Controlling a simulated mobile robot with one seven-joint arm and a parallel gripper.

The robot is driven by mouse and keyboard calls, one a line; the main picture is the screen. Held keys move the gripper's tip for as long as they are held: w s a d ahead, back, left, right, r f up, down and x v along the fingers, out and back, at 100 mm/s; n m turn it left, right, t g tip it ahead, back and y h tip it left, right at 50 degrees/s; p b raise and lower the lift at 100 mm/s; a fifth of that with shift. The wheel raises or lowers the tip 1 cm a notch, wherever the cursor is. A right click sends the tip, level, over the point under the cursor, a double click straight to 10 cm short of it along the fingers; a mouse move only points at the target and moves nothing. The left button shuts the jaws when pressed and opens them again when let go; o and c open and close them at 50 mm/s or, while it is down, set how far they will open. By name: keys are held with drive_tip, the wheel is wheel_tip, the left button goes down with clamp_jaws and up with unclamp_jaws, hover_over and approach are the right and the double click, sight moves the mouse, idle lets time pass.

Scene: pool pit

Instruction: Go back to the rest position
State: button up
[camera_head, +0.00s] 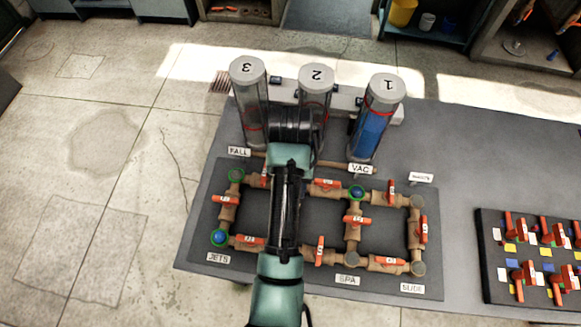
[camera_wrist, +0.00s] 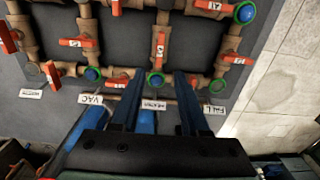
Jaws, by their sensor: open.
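My arm reaches up the middle of the head view over the pipe board (camera_head: 200,215). Its dark wrist end (camera_head: 293,125) is in front of the tube marked 2 (camera_head: 316,78), and the fingers are hidden there. In the wrist view my gripper (camera_wrist: 158,78) is open, its two dark blue fingers apart. A blue round fitting and the HEATER label (camera_wrist: 153,105) show between them. I see nothing held; a blue surface shows between the fingers lower down, and I cannot tell what it belongs to.
Tube 3 (camera_head: 247,75) stands left of tube 2; tube 1 (camera_head: 380,105), with blue liquid, stands right. Pipes with orange-handled valves (camera_head: 357,220) lie beneath my arm. A dark board of red-handled pieces (camera_head: 530,262) lies at right. The floor at left is clear.

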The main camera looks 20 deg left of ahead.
drive_tip(key=shift+r, duration=0.45)
idle(0.3)
